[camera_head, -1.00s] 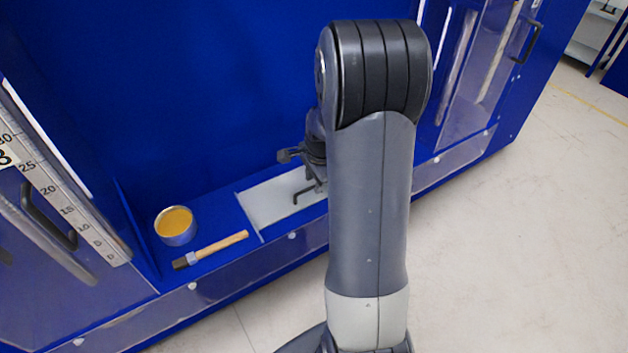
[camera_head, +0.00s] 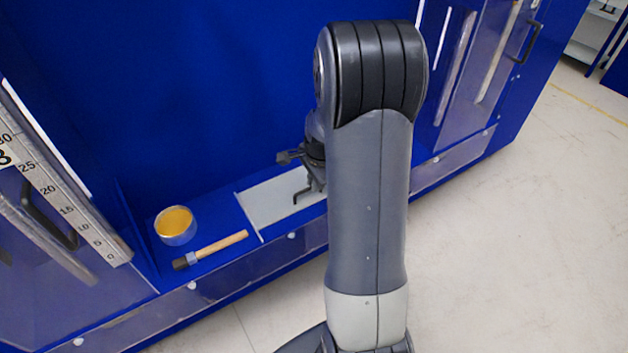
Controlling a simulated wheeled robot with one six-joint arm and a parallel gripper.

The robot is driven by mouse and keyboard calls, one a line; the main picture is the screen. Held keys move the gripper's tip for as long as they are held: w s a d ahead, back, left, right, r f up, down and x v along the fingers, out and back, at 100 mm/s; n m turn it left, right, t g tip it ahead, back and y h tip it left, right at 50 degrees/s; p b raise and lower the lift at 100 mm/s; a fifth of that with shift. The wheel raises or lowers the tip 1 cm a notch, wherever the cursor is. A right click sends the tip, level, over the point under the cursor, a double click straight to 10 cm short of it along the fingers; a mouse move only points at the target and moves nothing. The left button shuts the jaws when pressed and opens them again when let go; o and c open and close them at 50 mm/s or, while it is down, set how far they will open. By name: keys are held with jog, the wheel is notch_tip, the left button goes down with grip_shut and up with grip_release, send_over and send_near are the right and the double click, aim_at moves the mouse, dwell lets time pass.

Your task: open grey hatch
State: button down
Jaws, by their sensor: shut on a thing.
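The grey hatch (camera_head: 268,207) is a flat light-grey panel set in the blue ledge, left of my arm. Its small dark handle (camera_head: 297,197) stands near the panel's right part. My gripper (camera_head: 307,186) is over the hatch at this handle, with its fingers shut on it. My arm hides the right part of the hatch and some of the gripper. The panel looks flat in the ledge; I cannot tell whether it has lifted.
A round tin with yellow contents (camera_head: 175,225) and a brush with a wooden handle (camera_head: 211,249) lie on the ledge left of the hatch. A clear panel with a ruler (camera_head: 62,205) stands at far left. A blue wall rises behind. Open floor (camera_head: 500,260) lies right.

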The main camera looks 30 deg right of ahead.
jog(key=s+b, duration=0.1)
jog(key=s, duration=1)
jog(key=shift+s+d, duration=0.25)
jog(key=shift+s, duration=0.15)
jog(key=c, duration=1.5)
grip_release()
jog(key=r, duration=0.3)
jog(key=s+r, duration=0.1)
jog(key=r, duration=0.3)
jog(key=s+r, duration=0.1)
jog(key=r, duration=0.2)
jog(key=shift+s+r+p, duration=0.1)
jog(key=shift+r+p, duration=0.2)
jog(key=shift+p, duration=0.1)
